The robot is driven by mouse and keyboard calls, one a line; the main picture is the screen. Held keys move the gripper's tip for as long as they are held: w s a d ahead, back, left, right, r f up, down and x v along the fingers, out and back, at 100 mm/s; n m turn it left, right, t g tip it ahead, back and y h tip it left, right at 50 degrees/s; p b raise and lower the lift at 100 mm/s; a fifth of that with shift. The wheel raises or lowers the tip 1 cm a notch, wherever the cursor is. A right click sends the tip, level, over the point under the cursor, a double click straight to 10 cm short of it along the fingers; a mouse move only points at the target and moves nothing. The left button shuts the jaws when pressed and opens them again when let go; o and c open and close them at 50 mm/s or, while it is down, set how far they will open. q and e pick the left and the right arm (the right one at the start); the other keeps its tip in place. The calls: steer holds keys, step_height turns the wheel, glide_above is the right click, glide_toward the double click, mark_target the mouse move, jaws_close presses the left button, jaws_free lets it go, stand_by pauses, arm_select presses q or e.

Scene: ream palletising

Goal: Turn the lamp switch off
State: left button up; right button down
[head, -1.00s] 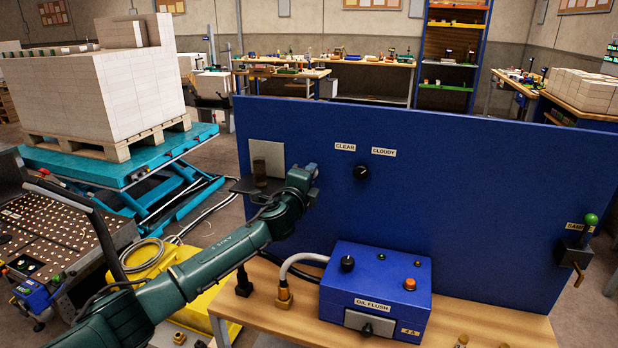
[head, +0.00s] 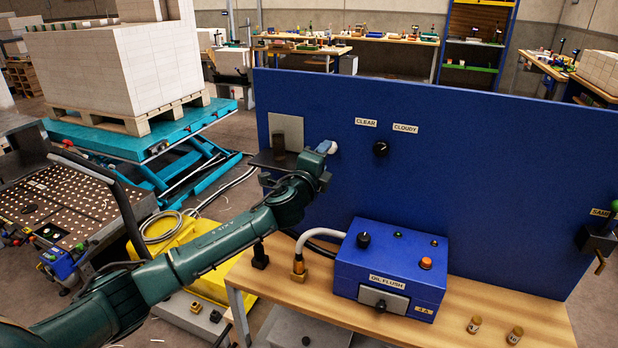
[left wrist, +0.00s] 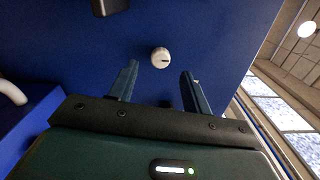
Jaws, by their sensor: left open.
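In the head view the white knob (head: 334,148) shows right beside my fingertips, partly hidden. My left gripper (head: 324,147) is open and empty, facing the panel; both blue fingers also show in the left wrist view (left wrist: 158,84). My right gripper is out of view.
A black knob (head: 381,148) sits below the CLEAR and CLOUDY labels. A dark cylinder (head: 289,131) stands by a grey plate left of my gripper. The blue OIL FLUSH box (head: 392,262) with its hose is on the wooden bench (head: 500,300) below. A green-topped lever is at far right.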

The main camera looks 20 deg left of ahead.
arm_select(q)
steer(key=s+b, duration=0.1)
steer(key=s, duration=0.8)
steer(key=shift+a, duration=0.15)
steer(key=s+d+f+n+g+h, duration=0.1)
steer(key=s+d+f+n+g, duration=0.25)
steer(key=f, duration=0.65)
steer(key=s+d+f+n+g+h, duration=0.1)
steer(key=s+d+f+n+h, duration=0.2)
steer(key=s+f, duration=0.5)
steer(key=s+f+n+g+y, duration=0.1)
steer(key=s+f+n+g, duration=0.2)
steer(key=s+f+n, duration=0.8)
steer(key=s+f, duration=0.4)
steer(key=s, duration=0.4)
steer(key=shift+y, duration=0.4)
steer(key=shift+a, duration=0.1)
